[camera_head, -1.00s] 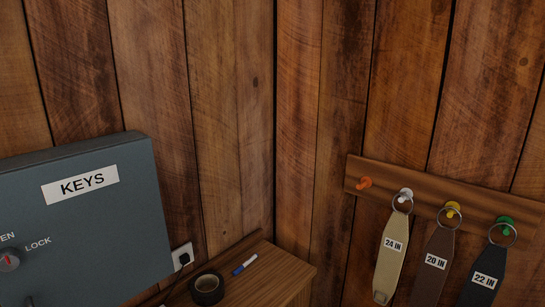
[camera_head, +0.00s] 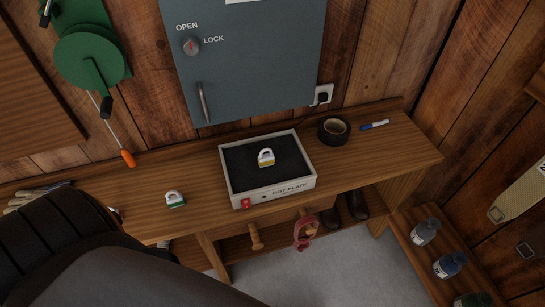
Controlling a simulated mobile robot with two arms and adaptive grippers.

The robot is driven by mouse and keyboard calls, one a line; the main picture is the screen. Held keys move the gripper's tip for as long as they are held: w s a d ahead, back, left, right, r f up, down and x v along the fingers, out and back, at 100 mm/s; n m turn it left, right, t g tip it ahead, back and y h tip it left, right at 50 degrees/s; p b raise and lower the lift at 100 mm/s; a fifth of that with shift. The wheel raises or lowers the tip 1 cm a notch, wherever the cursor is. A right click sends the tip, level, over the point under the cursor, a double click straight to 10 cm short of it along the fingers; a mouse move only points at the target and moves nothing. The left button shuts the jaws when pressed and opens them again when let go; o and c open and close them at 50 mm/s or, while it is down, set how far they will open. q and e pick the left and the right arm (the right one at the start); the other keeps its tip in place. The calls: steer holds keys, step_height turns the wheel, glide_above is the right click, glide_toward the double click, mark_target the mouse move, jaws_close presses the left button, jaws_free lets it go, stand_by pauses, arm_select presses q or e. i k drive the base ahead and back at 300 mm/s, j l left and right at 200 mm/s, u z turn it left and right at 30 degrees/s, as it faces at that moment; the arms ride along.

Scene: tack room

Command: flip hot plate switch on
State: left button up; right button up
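The hot plate (camera_head: 300,186), a pale box with a dark top, sits on the wooden bench. A small red switch (camera_head: 245,203) is at the left end of its front face. I cannot tell the switch's position at this size. A small yellow and white padlock (camera_head: 266,158) stands on the dark top. Neither of my grippers shows in the head view.
A grey key cabinet (camera_head: 250,60) hangs behind the hot plate. A green and white padlock (camera_head: 175,199) lies left of it; black tape (camera_head: 334,129) and a blue marker (camera_head: 374,125) lie right. A large dark shape covers the lower left.

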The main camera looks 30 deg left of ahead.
mark_target(246, 202)
steer(key=j+u, duration=0.15)
steer(key=u, duration=1)
steer(key=j+z, duration=0.1)
steer(key=k, duration=0.05)
